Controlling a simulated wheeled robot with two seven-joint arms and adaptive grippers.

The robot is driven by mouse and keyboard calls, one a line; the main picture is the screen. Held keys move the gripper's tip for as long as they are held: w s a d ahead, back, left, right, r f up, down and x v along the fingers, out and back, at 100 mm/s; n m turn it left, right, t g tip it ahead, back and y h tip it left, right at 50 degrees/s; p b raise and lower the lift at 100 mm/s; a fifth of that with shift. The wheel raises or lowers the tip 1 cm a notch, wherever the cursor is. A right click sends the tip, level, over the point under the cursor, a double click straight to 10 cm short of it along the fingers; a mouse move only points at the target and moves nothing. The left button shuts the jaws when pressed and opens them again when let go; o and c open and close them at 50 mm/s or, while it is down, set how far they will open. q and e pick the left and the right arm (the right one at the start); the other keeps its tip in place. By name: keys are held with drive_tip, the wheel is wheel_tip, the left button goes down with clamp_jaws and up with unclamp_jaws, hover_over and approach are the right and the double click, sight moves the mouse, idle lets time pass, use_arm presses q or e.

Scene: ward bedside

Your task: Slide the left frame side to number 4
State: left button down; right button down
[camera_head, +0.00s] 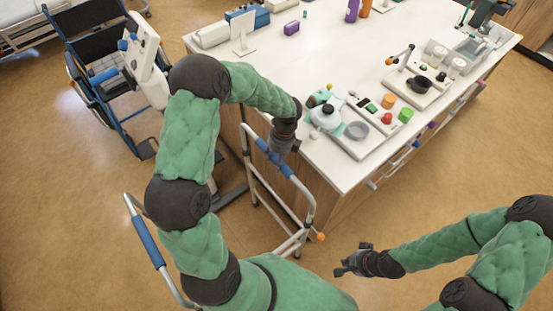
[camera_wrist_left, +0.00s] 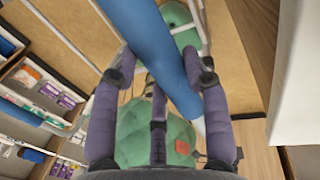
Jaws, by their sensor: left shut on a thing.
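A grey tubular walking frame stands on the floor before me. One side, with a blue grip (camera_head: 268,152), stands close to the table's edge. Another blue grip (camera_head: 148,243) is at the lower left. My left gripper (camera_head: 279,148) is shut on the blue grip near the table. In the left wrist view the blue grip (camera_wrist_left: 152,45) runs between the fingers of my left gripper (camera_wrist_left: 163,78). My right gripper (camera_head: 345,265) looks open and empty, over the floor at the lower right of the frame. I see no number 4 or other markings on the frame.
A white table (camera_head: 270,75) holds a tray (camera_head: 362,148) with small items close to the frame. A wheelchair (camera_head: 100,75) stands at the upper left. Shelves with boxes (camera_wrist_left: 45,90) show in the left wrist view. Floor at the lower right is clear.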

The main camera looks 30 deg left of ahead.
use_arm(q)
drive_tip(key=c, duration=0.6)
unclamp_jaws()
drive_tip(key=r, duration=0.4)
drive_tip(key=w+r, duration=0.1)
drive_tip(key=r, duration=0.3)
drive_tip(key=w+d+r, duration=0.1)
drive_tip(key=r, duration=0.2)
drive_tip(key=shift+w+r, duration=0.1)
drive_tip(key=shift+r, duration=0.3)
